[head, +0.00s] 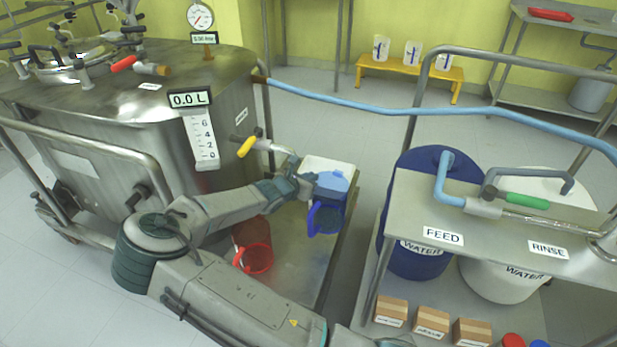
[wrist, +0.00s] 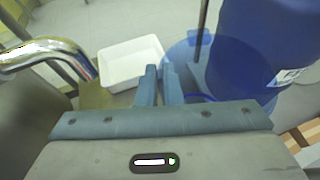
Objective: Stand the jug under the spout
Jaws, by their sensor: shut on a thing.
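A blue see-through jug (head: 330,219) is at the right side of the steel vessel, over the low metal platform. My gripper (head: 320,203) is shut on it; the exact grip is partly hidden in the head view. In the wrist view, my fingers (wrist: 160,82) are closed together at the near rim of the jug (wrist: 183,62). The spout (head: 272,147), with a yellow valve handle (head: 246,147), sticks out from the vessel, left of and behind the jug. A bent metal pipe, likely the spout (wrist: 48,47), shows at left in the wrist view. I cannot tell whether the jug touches the platform.
A white tray (head: 328,164) lies behind the jug. A blue drum (head: 418,262) and the feed bench (head: 500,222) stand close on the right. A blue hose (head: 370,108) crosses above. A floor strip right of the platform is clear.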

